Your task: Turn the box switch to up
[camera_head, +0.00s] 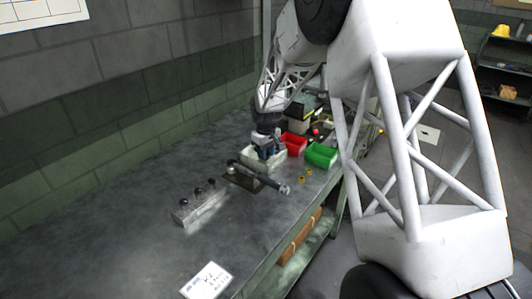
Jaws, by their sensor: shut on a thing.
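My gripper (265,154) points down over the bench, in front of a white bin (246,159). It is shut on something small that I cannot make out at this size. Just below and in front of it is a device with a dark base (241,180) and a grey cylindrical bar (262,180) slanting down to the right. A grey block (200,210) with three dark round knobs on top stands to the left on the bench. I cannot tell for sure which of these is the box switch, nor its position.
A red bin (295,145) and a green bin (321,155) stand right of my gripper. Small yellow rings (304,175) lie near the bench edge. A white label card (207,281) lies at the front. The bench's left part is clear, with a brick wall behind.

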